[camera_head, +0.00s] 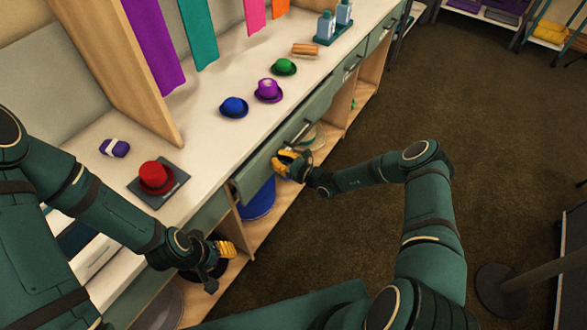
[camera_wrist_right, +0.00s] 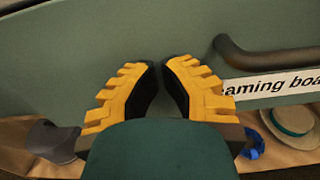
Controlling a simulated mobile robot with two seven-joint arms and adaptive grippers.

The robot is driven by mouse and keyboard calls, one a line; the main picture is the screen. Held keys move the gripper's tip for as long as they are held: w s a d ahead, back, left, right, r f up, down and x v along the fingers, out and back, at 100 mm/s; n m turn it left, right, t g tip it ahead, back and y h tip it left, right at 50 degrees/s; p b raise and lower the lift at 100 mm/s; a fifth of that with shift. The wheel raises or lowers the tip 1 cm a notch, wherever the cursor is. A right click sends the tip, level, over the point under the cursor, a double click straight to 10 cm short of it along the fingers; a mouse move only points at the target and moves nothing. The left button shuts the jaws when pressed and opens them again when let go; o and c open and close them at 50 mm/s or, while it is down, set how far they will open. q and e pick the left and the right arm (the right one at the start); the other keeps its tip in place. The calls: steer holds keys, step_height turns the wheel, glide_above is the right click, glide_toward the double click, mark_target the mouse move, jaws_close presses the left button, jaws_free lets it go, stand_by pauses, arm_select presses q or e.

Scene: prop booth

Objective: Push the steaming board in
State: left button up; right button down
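The steaming board front (camera_head: 257,172) is a green panel under the white counter, with a dark bar handle. It looks to stand slightly out from the counter edge; how far is hard to tell. In the right wrist view the green panel (camera_wrist_right: 90,50) fills the upper part, with a label partly reading "aming boa" and the handle (camera_wrist_right: 260,62) at right. My right gripper (camera_head: 287,162) is at the panel, left of the handle in the wrist view, its yellow fingers nearly together and empty; contact is unclear. My left gripper (camera_head: 228,250) hangs low by the counter front, its fingers unclear.
A red hat (camera_head: 157,177) on a dark board, blue (camera_head: 234,107), purple (camera_head: 268,90) and green (camera_head: 284,67) hats, a brush (camera_head: 305,50) and bottles (camera_head: 326,26) stand on the counter. Below are open shelves with a blue container (camera_head: 259,203).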

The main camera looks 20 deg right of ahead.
steer(key=shift+x, duration=1.25)
arm_select(q)
steer(key=shift+f, duration=0.3)
arm_select(e)
steer(key=shift+r, duration=0.1)
steer(key=shift+w+a, duration=0.1)
